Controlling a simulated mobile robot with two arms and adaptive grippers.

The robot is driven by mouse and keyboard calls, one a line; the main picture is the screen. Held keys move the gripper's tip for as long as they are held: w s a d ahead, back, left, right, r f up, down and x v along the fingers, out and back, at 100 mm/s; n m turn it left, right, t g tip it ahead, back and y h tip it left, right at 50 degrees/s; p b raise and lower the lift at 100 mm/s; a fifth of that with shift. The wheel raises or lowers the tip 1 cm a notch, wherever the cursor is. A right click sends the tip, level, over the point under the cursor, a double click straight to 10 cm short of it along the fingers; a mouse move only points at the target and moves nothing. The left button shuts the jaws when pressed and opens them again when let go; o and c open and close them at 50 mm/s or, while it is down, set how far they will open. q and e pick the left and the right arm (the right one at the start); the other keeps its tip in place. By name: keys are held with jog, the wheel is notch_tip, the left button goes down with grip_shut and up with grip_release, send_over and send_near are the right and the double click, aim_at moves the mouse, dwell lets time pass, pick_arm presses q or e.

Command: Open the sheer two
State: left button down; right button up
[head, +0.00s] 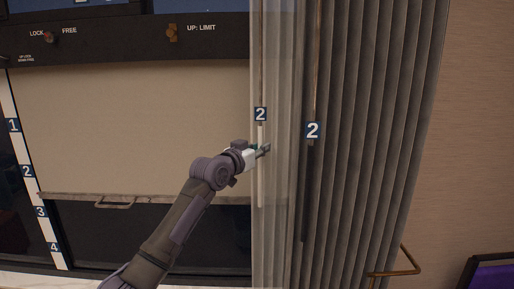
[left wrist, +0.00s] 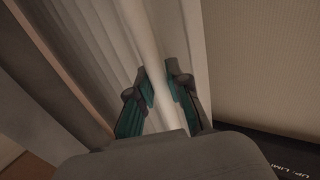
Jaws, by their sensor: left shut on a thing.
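The sheer (head: 285,225), a pale see-through curtain, hangs gathered in a narrow strip right of the window. My left gripper (head: 264,149) is at the wand, a little below the label. In the left wrist view the wand (left wrist: 146,45) runs between the two fingers of the gripper (left wrist: 160,82), which are shut on it. The sheer's folds (left wrist: 95,40) lie just behind. My right gripper is not in view.
A heavy grey curtain (head: 365,90) hangs right of the sheer, with its own dark wand and "2" label (head: 313,130). A beige shade (head: 140,120) covers most of the window, with a handled bottom bar (head: 115,203). A brass holder (head: 405,268) sticks out at lower right.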

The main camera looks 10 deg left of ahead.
pick_arm(q)
jog(key=shift+d+r, duration=0.1)
jog(key=shift+d, duration=0.05)
jog(key=c, duration=1.6)
grip_release()
jog(key=o, duration=0.5)
jog(key=shift+d, duration=0.15)
jog(key=v, duration=1.2)
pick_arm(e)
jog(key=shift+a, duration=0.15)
pick_arm(q)
jog(key=shift+w, duration=0.1)
